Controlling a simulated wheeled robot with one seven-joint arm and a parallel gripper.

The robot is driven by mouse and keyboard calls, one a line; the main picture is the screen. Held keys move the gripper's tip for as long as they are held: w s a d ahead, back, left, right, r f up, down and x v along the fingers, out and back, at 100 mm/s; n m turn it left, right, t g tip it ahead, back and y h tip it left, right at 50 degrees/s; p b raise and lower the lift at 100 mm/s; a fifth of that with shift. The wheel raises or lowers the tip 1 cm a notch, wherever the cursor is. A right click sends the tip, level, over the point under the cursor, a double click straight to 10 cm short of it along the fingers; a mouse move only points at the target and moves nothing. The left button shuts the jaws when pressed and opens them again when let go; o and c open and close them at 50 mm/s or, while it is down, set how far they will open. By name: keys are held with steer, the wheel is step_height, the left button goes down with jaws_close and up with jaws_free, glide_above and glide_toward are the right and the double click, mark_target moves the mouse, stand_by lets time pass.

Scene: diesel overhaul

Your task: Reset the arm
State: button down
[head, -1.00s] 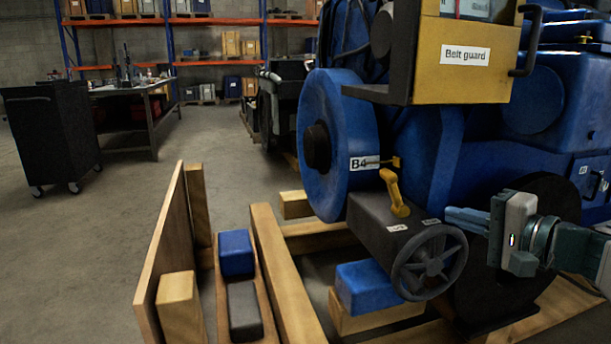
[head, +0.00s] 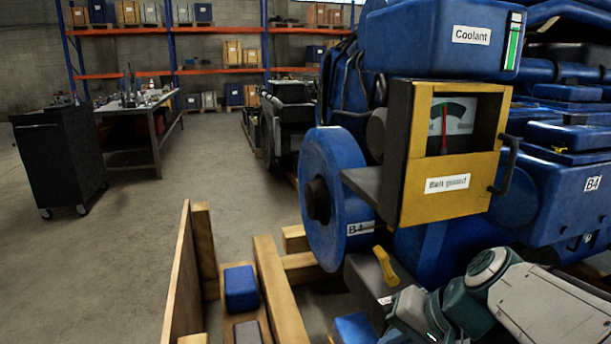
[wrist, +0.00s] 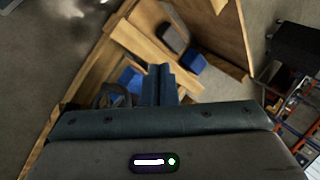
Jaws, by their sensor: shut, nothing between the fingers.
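My gripper (wrist: 160,84) shows in the wrist view with its two blue-grey fingers together and nothing between them. It points down over the wooden frame, apart from the blocks. In the head view my arm is at the lower right, in front of the blue engine (head: 420,245); the fingertips cannot be made out there. The yellow lever (head: 384,265) stands just left of my arm in the head view.
The yellow belt guard (head: 420,205) with a gauge juts from the engine above my arm. Wooden beams (head: 275,290) and a blue block (head: 241,288) lie at the lower left. A black cart (head: 60,160) and a workbench (head: 150,110) stand far left; floor between is clear.

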steer(key=s+d+r+n+g+h+p, duration=0.1)
steer(key=s+r+n+h+p, duration=0.3)
steer(key=r+p, duration=0.6)
steer(key=s+h+p, duration=0.1)
steer(key=p, duration=0.2)
steer(key=shift+n+h+p, duration=0.3)
steer(key=shift+p, duration=0.1)
steer(key=shift+d, duration=0.15)
